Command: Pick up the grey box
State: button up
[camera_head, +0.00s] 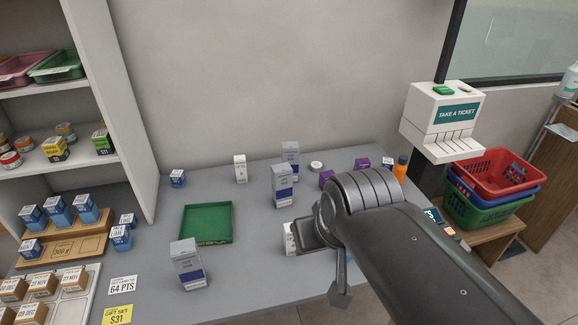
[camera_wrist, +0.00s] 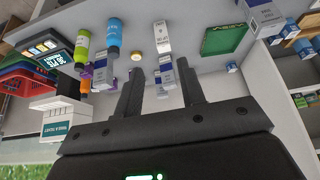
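Three grey boxes with blue bands stand on the grey counter in the head view: one at the front left (camera_head: 188,268), one in the middle (camera_head: 282,190) and one just behind it (camera_head: 290,152). I cannot tell which one the task means. My gripper (camera_wrist: 158,68) is open, its two fingers apart in the wrist view with nothing held between them. In that tilted, inverted view a grey box (camera_wrist: 168,74) shows beyond the fingers, and another (camera_wrist: 266,17) is at the upper right. In the head view my arm covers the counter's right part.
A green tray (camera_head: 207,223) lies left of the middle boxes. A white box (camera_head: 240,168) and a small round tub (camera_head: 316,166) stand at the back. Purple boxes (camera_head: 361,163) and an orange bottle (camera_head: 400,167) are near my arm. Shelves (camera_head: 95,85) bound the left; a ticket dispenser (camera_head: 440,122) stands right.

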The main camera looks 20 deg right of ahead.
jog(key=shift+o, duration=0.4)
jog(key=o, duration=0.6)
jog(key=m+g+y, duration=0.7)
jog(key=m+y, duration=1)
jog(key=y, duration=0.1)
send_near(182, 247)
jog(key=a, duration=1)
jog(key=shift+s+f, duration=0.2)
jog(key=shift+s, duration=0.2)
